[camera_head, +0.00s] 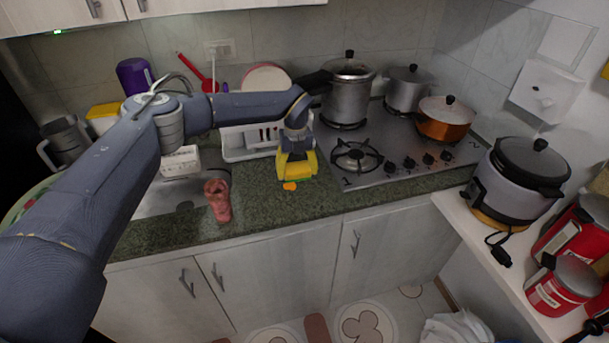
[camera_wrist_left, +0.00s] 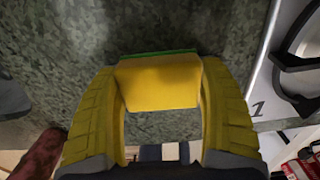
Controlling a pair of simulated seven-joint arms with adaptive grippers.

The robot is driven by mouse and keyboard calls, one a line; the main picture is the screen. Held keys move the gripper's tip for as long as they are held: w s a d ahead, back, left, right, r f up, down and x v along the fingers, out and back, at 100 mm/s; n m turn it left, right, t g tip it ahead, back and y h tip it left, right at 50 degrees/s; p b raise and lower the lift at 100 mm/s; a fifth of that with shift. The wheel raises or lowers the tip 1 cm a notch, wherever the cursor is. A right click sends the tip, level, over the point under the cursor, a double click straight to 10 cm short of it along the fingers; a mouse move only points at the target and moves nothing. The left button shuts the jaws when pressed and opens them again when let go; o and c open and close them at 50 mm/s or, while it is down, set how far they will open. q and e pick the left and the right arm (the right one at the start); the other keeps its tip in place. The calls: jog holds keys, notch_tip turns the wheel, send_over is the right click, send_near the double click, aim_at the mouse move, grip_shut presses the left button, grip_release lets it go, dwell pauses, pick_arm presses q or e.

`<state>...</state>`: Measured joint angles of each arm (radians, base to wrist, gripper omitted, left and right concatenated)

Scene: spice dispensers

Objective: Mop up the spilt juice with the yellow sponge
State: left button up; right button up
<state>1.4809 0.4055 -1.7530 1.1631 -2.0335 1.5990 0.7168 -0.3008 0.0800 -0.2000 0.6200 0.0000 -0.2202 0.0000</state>
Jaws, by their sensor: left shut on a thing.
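My left gripper (camera_head: 297,170) is over the green granite counter, left of the stove, with its yellow fingers pointing down. In the left wrist view my left gripper (camera_wrist_left: 160,110) is shut on the yellow sponge (camera_wrist_left: 158,84), which has a green layer along its far edge. A small orange patch of juice (camera_head: 290,186) shows on the counter just in front of the gripper in the head view. The rest of the spill, if any, is hidden beneath the sponge and fingers. I cannot tell whether the sponge touches the counter. My right gripper is not in view.
The gas stove (camera_head: 393,165) with pots is on the right. A white dish rack (camera_head: 240,146) stands behind. Bare counter (camera_head: 262,205) lies between the brown object and the gripper.

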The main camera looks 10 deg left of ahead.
pick_arm(q)
notch_tip(320, 180, up, 4)
jog(key=shift+f, duration=0.25)
jog(key=shift+r, duration=2.45)
